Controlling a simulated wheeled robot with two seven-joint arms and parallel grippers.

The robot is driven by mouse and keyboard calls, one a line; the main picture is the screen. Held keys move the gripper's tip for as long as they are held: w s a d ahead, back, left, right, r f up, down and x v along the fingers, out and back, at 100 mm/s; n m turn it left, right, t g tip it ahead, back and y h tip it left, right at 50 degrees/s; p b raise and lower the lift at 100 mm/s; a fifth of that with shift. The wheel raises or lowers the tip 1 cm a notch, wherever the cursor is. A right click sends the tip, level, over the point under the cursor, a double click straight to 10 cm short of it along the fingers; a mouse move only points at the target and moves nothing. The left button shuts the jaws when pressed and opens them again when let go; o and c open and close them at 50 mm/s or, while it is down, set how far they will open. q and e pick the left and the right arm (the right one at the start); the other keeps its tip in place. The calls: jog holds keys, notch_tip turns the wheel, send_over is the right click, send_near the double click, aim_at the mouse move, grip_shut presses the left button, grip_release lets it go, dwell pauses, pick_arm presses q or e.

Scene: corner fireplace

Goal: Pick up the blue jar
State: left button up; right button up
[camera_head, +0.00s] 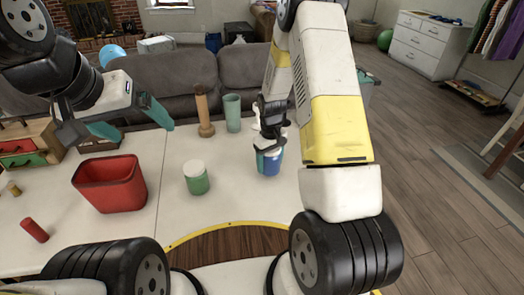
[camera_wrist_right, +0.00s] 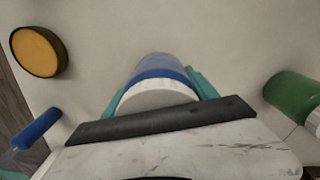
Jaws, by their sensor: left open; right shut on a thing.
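The blue jar (camera_head: 270,164) is upright at the right part of the white table, under my right gripper (camera_head: 268,149). In the right wrist view the blue jar (camera_wrist_right: 158,68) shows its white lid and blue side between the teal fingers of the right gripper (camera_wrist_right: 160,92), which is shut on it. I cannot tell whether its base touches the table. My left gripper (camera_head: 136,121) is open and empty, raised over the table at the left, above and behind the red bin.
The white table (camera_head: 235,200) also bears a red bin (camera_head: 108,184), a green jar with a white lid (camera_head: 196,178), a brown wooden cylinder (camera_head: 203,112), a teal cup (camera_head: 232,113) and a red cylinder (camera_head: 34,230). A grey sofa (camera_head: 175,75) stands behind.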

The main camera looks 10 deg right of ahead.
jog(key=s, duration=1)
jog(key=s+r, duration=0.1)
jog(key=s, duration=0.4)
jog(key=shift+s+a, duration=0.3)
